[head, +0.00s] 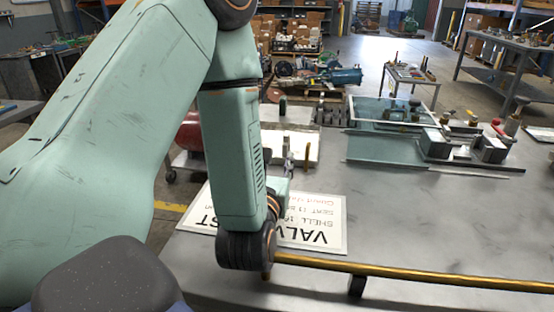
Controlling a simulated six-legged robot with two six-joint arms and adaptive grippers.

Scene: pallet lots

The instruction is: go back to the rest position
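My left arm comes in from the left and fills much of the left half of the head view. Its pale green links reach down over the near-left part of the grey metal table (420,225). My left gripper (288,165) shows only in part behind the forearm, above the far edge of a white sign. Its fingers are too hidden and small to tell whether they are open or shut. I see nothing clearly held in it. My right gripper is not in view.
The white sign (335,235) with upside-down lettering lies under my arm. A brass rail (430,277) runs along the table's near side. A clamp fixture (465,145) and a clear-walled tray (385,148) stand at the back right. The table's middle right is clear.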

